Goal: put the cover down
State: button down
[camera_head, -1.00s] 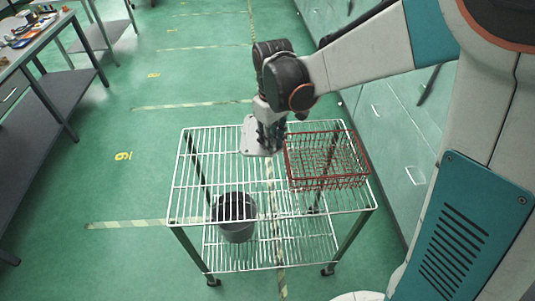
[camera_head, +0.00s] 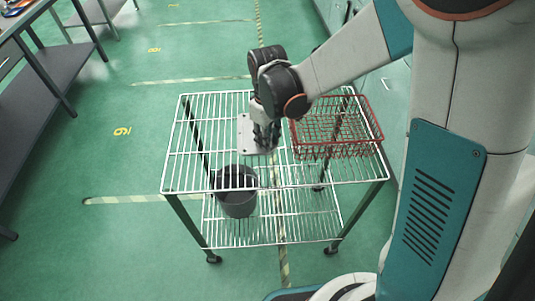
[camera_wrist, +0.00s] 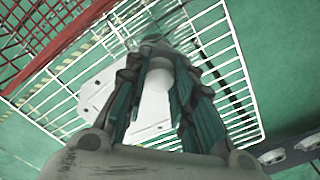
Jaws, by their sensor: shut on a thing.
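The cover is a pale grey, flat plate (camera_head: 246,137) with holes near its edges. In the wrist view the cover (camera_wrist: 97,92) has a raised round boss in the middle. My gripper (camera_head: 266,140) points down from above and is shut on the cover; in the wrist view its two fingers (camera_wrist: 160,90) stand on either side of the boss. The cover is over the top shelf of the white wire rack (camera_head: 195,172), left of the red basket. I cannot tell whether it touches the wires. Part of the plate is hidden behind my fingers.
A red wire basket (camera_head: 376,135) stands on the rack's right part, close beside my gripper. A dark grey bin (camera_head: 238,203) is on the lower shelf. The top shelf's left and front parts are clear. A workbench (camera_head: 22,28) is far left.

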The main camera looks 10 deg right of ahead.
jog(key=shift+f+b, duration=1.5)
jog(key=shift+f, duration=0.9)
jog(key=shift+f, duration=0.2)
jog(key=c, duration=1.4)
grip_release()
jog(key=shift+o, duration=0.2)
jog(key=shift+r, duration=0.1)
notch_tip(320, 180, up, 12)
jog(key=p, duration=0.4)
jog(key=shift+r, duration=0.15)
